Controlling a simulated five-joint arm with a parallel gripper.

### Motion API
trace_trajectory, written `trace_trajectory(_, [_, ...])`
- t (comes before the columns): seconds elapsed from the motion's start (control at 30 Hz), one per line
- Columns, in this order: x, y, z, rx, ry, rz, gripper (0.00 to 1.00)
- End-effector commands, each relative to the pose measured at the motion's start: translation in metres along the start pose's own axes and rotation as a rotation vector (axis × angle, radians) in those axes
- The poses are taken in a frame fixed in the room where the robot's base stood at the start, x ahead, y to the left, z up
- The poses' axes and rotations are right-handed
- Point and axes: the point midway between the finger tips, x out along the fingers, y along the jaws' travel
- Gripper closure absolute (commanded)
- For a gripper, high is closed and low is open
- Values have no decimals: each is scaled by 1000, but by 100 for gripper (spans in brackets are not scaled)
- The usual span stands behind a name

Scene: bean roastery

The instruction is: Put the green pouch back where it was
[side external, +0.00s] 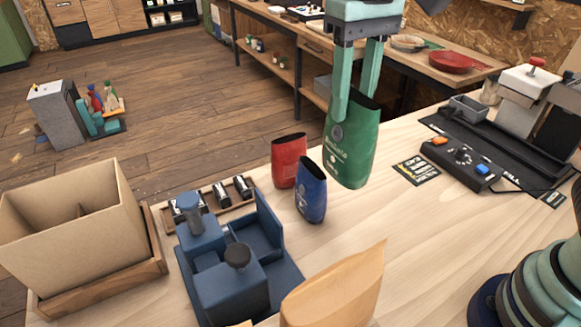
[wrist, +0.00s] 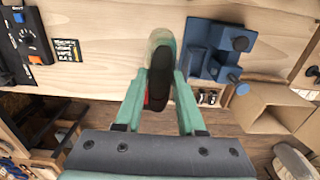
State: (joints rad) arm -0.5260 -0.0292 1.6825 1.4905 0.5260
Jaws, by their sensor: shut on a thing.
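The green pouch (side external: 352,150) is held upright between the two fingers of my gripper (side external: 358,85), which grip it near its top. It stands out over the wooden worktop; I cannot clearly tell whether its bottom is just clear of the surface. In the wrist view the dark open mouth of the pouch (wrist: 160,85) lies between my gripper's fingers (wrist: 160,100), and most of its green side is hidden. A red pouch (side external: 288,162) and a blue pouch (side external: 311,192) stand upright on the worktop, left of the green one.
A blue press-like fixture (side external: 240,285), a cardboard box (side external: 75,215) in a wooden tray and a tan paper bag (side external: 335,290) stand nearby. A control box (side external: 460,160) and sealer-like machine (side external: 530,105) are at right. Worktop right of the blue pouch is bare.

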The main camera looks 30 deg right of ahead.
Motion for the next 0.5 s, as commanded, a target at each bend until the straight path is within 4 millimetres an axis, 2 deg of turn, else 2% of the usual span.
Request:
trace_trajectory(0.17, [6, 11, 10, 0, 0, 0, 100])
trace_trajectory(0.27, [18, 12, 12, 0, -3, 2, 100])
trace_trajectory(0.5, [74, 12, 12, 0, -8, 4, 100])
